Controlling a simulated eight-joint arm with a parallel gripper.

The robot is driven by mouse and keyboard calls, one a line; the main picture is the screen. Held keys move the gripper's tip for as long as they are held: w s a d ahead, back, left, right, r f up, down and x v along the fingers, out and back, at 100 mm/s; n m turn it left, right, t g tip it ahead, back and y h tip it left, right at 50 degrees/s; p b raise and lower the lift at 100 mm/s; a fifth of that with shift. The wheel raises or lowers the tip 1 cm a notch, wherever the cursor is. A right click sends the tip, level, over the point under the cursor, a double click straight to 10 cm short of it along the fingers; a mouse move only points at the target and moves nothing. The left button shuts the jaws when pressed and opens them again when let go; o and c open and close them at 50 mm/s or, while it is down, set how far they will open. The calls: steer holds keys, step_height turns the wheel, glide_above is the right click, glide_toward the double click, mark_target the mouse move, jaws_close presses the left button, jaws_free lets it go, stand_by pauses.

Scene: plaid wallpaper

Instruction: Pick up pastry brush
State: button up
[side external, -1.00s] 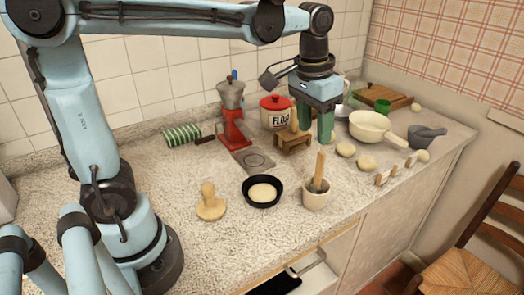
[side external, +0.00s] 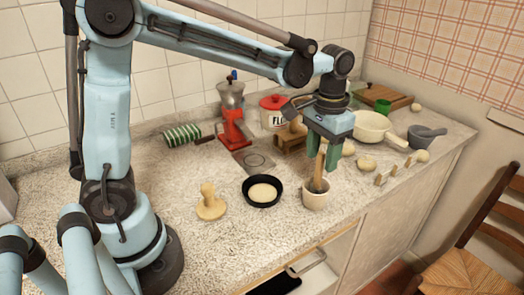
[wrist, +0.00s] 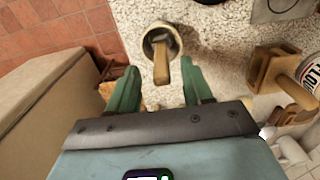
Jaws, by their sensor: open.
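A wooden handle, seemingly the pastry brush (side external: 319,172), stands upright in a small cream pot (side external: 315,201) near the counter's front edge. Its lower end is hidden inside the pot. My gripper (side external: 322,156) is over the pot, pointing down, with its green fingers around the handle's upper part. In the wrist view, the fingers of my gripper (wrist: 159,68) are apart. The brush handle (wrist: 161,66) lies between them, with a gap to each finger. The pot (wrist: 147,45) opens just beyond the fingertips.
A black pan (side external: 262,204) and a wooden masher-like tool (side external: 210,210) are left of the pot. Behind are a red coffee grinder (side external: 236,128), a wooden stand (side external: 288,143) and a flour tin (side external: 272,115). Dough pieces (side external: 366,164) lie to the right. An open drawer (side external: 306,262) is below.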

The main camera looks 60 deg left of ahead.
glide_above(316, 190)
steer(key=shift+w+a+f, duration=0.15)
steer(key=shift+f, duration=1.1)
steer(key=shift+w+a+f, duration=0.15)
steer(key=shift+f, duration=1.1)
jaws_close()
